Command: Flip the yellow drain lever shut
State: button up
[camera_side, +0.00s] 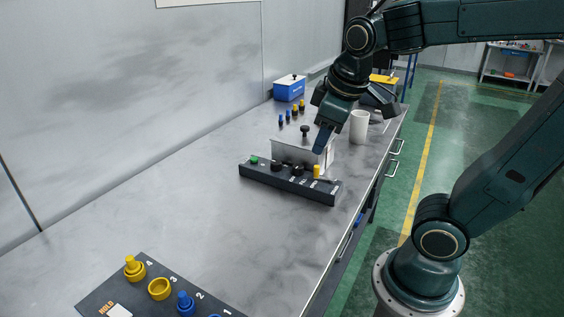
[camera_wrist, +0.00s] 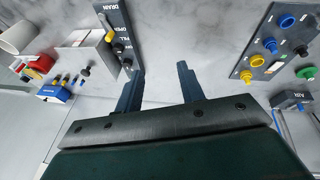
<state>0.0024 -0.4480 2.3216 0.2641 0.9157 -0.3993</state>
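The yellow drain lever (camera_side: 316,171) stands upright at the right end of a long black control panel (camera_side: 262,177) in the side view. My gripper (camera_side: 322,140) is above and behind the lever in the side view, pointing down. In the wrist view my gripper (camera_wrist: 162,85) has its fingers wide apart with nothing between them. Its left finger overlaps the panel's lower end in that picture; contact cannot be judged.
A pale box with a black-knobbed lid (camera_side: 290,152) stands just behind the panel. A white cup (camera_side: 359,127) and a blue box (camera_side: 289,88) stand farther back. A dark board (camera_side: 150,290) with yellow and blue pegs lies at the front. The bench between is clear.

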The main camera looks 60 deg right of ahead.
jog(key=m+g+y, duration=0.2)
jog(key=m+g, duration=0.2)
jog(key=m, duration=0.4)
send_over(317, 166)
notch_tip(317, 166, down, 6)
jog(key=shift+f, duration=0.1)
notch_tip(317, 166, down, 14)
jog(key=shift+r, duration=0.2)
grip_shut()
